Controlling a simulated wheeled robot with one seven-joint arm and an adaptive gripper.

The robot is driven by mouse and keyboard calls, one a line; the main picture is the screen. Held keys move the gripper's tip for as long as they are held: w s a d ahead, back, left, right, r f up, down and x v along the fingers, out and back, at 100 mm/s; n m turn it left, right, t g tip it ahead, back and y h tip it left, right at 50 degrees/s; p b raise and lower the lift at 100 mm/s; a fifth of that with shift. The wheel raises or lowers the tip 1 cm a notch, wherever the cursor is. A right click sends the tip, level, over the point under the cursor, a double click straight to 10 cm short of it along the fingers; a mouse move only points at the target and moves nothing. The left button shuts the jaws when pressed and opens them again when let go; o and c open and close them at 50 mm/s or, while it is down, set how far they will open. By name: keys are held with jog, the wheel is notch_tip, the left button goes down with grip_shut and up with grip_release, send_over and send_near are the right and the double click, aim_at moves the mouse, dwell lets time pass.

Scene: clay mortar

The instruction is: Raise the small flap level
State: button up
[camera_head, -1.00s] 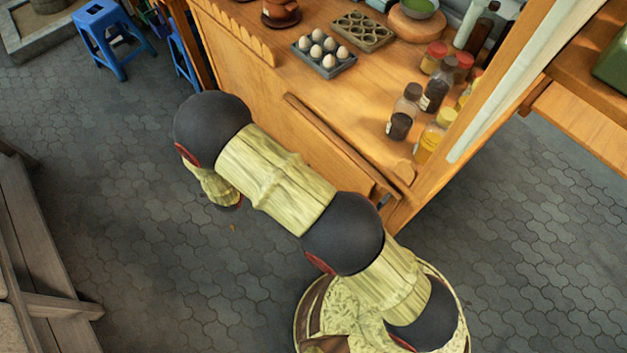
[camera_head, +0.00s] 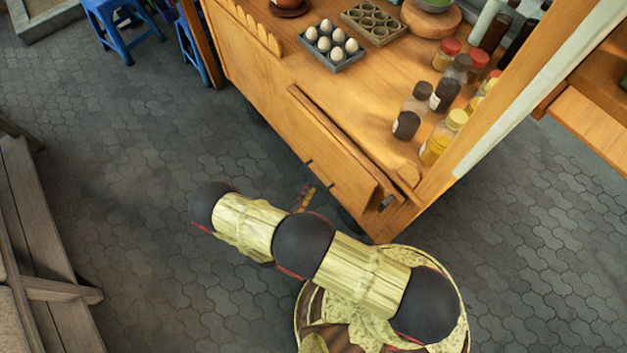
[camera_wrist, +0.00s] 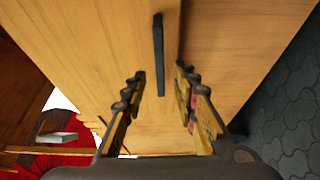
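The small wooden flap (camera_head: 335,150) hangs folded down against the side of the cart in the head view, below the level of the worktop. My gripper (camera_head: 306,197) shows only partly there, behind my arm and low beside the cart's side. In the wrist view my gripper (camera_wrist: 160,76) is open, its two fingers apart and pointing at the wooden panels. A dark narrow metal bar (camera_wrist: 159,55) lies on the wood between the fingers, near a panel edge. Nothing is visibly held. I cannot tell whether the fingertips touch the wood.
The cart worktop (camera_head: 375,105) carries an egg tray (camera_head: 332,60), a mould tray (camera_head: 373,22) and several jars and bottles (camera_head: 437,152) near the flap. A cart post (camera_head: 500,95) stands at right. Blue stools (camera_head: 122,30) and a wooden bench (camera_head: 40,220) stand left. Paved floor is clear between.

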jog(key=shift+b+x, duration=0.45)
jog(key=shift+x, duration=1.85)
jog(key=c, duration=0.3)
jog(key=c, duration=0.4)
grip_shut()
